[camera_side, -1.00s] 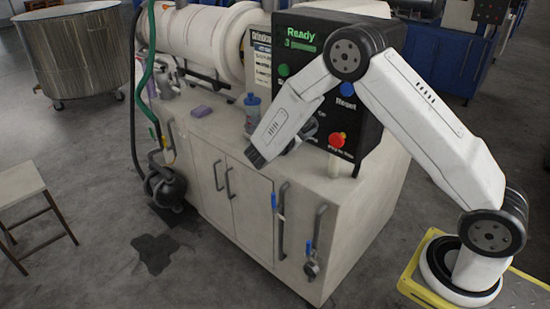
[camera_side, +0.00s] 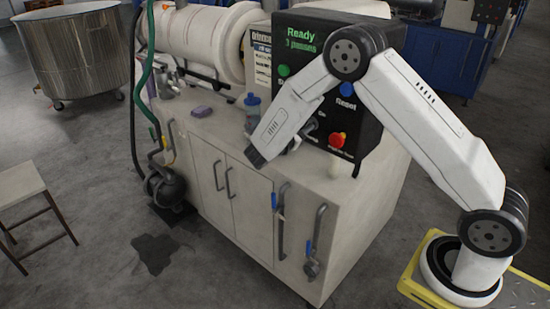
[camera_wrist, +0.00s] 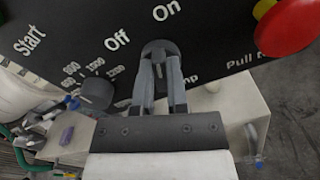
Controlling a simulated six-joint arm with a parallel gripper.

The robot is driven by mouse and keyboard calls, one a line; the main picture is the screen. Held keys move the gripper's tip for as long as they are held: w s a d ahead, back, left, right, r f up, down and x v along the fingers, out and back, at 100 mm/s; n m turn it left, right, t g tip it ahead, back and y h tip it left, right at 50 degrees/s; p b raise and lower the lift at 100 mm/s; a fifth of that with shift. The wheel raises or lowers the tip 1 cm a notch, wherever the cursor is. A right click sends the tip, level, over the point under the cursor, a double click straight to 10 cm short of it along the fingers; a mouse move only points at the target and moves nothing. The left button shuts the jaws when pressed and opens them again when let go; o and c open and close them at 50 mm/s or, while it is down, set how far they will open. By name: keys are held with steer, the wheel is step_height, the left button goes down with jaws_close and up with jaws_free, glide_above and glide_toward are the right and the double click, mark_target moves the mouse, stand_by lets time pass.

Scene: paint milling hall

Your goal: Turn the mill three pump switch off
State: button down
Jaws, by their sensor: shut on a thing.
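The switch knob (camera_wrist: 160,48) is a dark grey rotary knob on the black control panel (camera_wrist: 85,22) in the wrist view. The word "Off" is printed to its left and "On" above it. My gripper (camera_wrist: 163,72) is shut on the knob, with one finger on each side. The fingers and the shadow hide part of the knob, so I cannot tell which word it points to. In the side view my forearm covers part of the panel (camera_side: 300,22), and the gripper shows only in small part beside it.
A red mushroom button (camera_wrist: 289,27) is on the panel right of the knob. A numbered dial (camera_wrist: 97,93) is to the lower left. A stool (camera_side: 22,185) stands at left.

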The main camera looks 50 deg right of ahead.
steer(key=n, duration=1)
steer(key=shift+w+n, duration=0.3)
steer(key=shift+n, duration=0.1)
steer(key=c, duration=0.6)
jaws_free()
steer(key=shift+c, duration=0.2)
steer(key=shift+a, duration=0.15)
steer(key=a, duration=0.7)
steer(key=shift+a, duration=0.3)
